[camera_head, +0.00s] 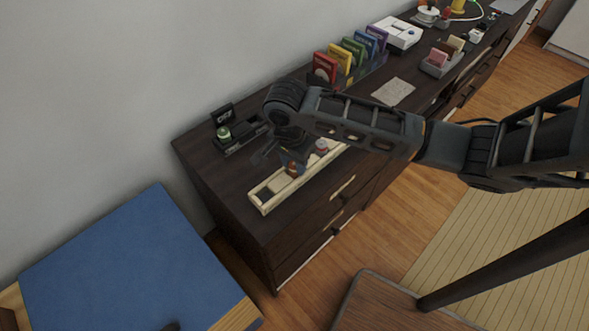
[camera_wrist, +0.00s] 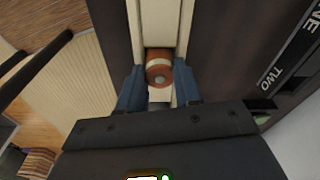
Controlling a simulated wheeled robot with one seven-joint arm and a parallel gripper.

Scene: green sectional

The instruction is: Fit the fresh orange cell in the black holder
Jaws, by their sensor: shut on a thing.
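The orange cell (camera_wrist: 158,68), with a pale band and a grey end, stands in a slot of the long cream tray (camera_head: 264,207). My gripper (camera_wrist: 159,86) has its blue fingers on both sides of the cell and is shut on it. In the head view my gripper (camera_head: 291,163) is over the tray, and the cell (camera_head: 292,172) shows just below it. The black holder (camera_head: 232,146) is on the dresser behind the tray, with a green-topped cell (camera_head: 223,132) at its left end. Part of the holder, lettered "TWO", shows in the wrist view (camera_wrist: 285,72). My arm hides its right end.
A pinkish-grey cell (camera_head: 321,146) is farther along the tray. A small black sign (camera_head: 222,114) stands behind the holder. Colored cases (camera_head: 350,59) in a rack and a grey mat (camera_head: 393,91) lie to the right. Dark dresser top is clear left of the tray.

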